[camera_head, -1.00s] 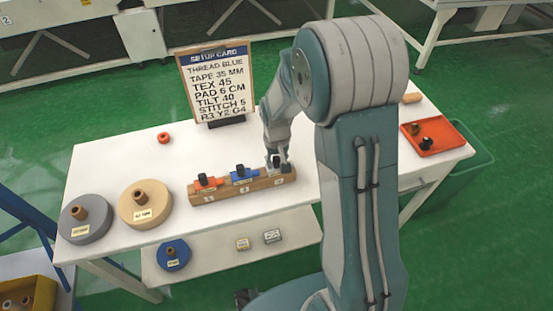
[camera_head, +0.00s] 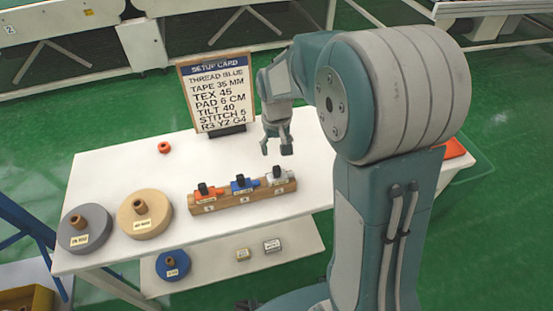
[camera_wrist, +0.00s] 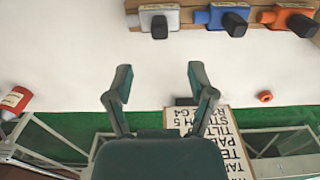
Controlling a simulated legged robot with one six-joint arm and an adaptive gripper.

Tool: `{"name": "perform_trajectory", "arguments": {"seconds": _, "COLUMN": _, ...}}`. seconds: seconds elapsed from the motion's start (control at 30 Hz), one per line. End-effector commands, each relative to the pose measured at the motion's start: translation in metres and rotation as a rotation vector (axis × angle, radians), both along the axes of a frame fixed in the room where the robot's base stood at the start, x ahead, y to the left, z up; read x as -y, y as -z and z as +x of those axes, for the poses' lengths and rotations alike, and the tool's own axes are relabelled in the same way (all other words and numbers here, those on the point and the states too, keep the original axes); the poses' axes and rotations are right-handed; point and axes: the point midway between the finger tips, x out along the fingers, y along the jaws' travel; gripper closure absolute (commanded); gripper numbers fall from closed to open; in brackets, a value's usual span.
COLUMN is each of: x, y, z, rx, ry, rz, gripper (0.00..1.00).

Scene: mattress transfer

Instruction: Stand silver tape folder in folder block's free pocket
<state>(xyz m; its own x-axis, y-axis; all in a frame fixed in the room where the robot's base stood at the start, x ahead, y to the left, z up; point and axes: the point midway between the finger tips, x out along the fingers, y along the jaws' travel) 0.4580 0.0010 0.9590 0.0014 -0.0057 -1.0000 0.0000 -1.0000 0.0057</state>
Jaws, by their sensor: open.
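The silver tape folder (camera_head: 278,176) stands in the right pocket of the wooden folder block (camera_head: 243,197). It has a black knob on top and also shows in the wrist view (camera_wrist: 159,17). A blue folder (camera_head: 241,184) is in the middle pocket and an orange folder (camera_head: 207,193) in the left pocket. My gripper (camera_head: 278,151) is open and empty, above the table behind the block and apart from the silver folder. Its two spread fingers show in the wrist view (camera_wrist: 160,82) with nothing between them.
The setup card (camera_head: 216,95) stands at the table's back edge, near my gripper. A small red ring (camera_head: 164,147) lies at the back left. Grey (camera_head: 84,228) and tan (camera_head: 145,214) rolls lie at left. A shelf (camera_head: 215,270) below holds a blue roll (camera_head: 173,265) and two small blocks.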

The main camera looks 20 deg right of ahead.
Motion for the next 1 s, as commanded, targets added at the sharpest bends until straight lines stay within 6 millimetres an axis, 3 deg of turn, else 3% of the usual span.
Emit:
{"name": "perform_trajectory", "arguments": {"seconds": 0.2, "x": 0.000, "y": -0.018, "z": 0.000, "rx": -0.001, "ry": 0.000, "rz": 0.000, "gripper": 0.29}}
{"name": "perform_trajectory", "arguments": {"seconds": 0.77, "x": 0.000, "y": -0.019, "z": -0.001, "rx": 0.000, "ry": 0.000, "rz": 0.000, "gripper": 0.29}}
{"name": "perform_trajectory", "arguments": {"seconds": 0.87, "x": 0.000, "y": -0.027, "z": -0.005, "rx": 0.015, "ry": 0.000, "rz": 0.000, "gripper": 0.29}}
{"name": "perform_trajectory", "arguments": {"seconds": 1.0, "x": 0.000, "y": -0.057, "z": -0.027, "rx": 0.075, "ry": 0.001, "rz": 0.001, "gripper": 0.29}}
